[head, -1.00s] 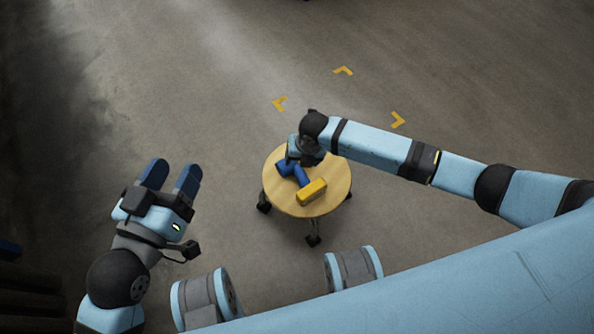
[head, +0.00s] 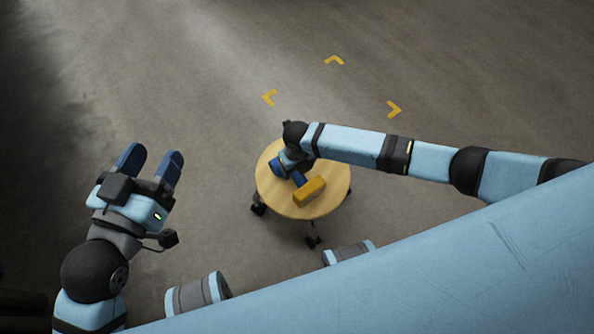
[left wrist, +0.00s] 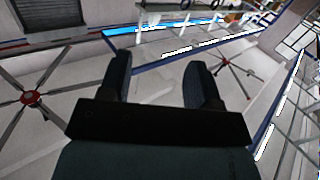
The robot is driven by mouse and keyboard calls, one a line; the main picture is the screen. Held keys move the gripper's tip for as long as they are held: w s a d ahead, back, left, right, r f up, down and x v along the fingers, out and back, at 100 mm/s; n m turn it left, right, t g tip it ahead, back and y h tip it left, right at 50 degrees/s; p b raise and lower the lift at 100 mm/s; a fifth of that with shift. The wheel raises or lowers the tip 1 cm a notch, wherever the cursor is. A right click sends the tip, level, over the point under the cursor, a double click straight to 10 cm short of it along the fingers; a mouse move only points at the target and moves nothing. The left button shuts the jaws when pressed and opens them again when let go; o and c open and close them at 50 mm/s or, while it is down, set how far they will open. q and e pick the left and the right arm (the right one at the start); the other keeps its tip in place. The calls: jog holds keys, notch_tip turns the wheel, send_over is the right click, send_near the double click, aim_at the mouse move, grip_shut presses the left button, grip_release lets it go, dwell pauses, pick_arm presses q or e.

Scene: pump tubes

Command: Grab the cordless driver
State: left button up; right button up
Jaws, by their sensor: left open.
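A yellow block-shaped thing (head: 311,191) lies on a small round wooden table (head: 325,205) in the head view. It may be part of the cordless driver; its shape is too small and too covered to tell. My right gripper (head: 289,175) points down over the table, its blue fingers just left of the yellow part. The wrist hides part of the fingers, and I cannot tell whether they touch or hold anything. My left gripper (head: 151,164) is open and empty, left of the table and well apart from it. Its two fingers also show spread in the left wrist view (left wrist: 158,80).
The table stands on dark-footed legs. Yellow corner marks (head: 334,60) lie on the bare floor beyond it. Floor between my left gripper and the table is clear. The left wrist view shows a blue-edged bench (left wrist: 165,48) and star-shaped stand bases (left wrist: 30,98).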

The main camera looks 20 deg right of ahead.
aim_at(297, 172)
notch_tip(297, 172, down, 5)
jog(key=b, duration=0.2)
jog(key=shift+s+r+b, duration=0.1)
jog(key=shift+s+b, duration=0.05)
jog(key=shift+b, duration=0.2)
jog(key=shift+r, duration=0.15)
grip_shut()
pick_arm(q)
jog(key=shift+w+a+r+m+t, duration=0.1)
jog(key=shift+w+a+m+t, duration=0.2)
jog(key=shift+m, duration=0.25)
jog(key=shift+w+a+r+m+t, duration=0.1)
jog(key=shift+w+a+m+t, duration=0.1)
jog(key=shift+w+m, duration=0.3)
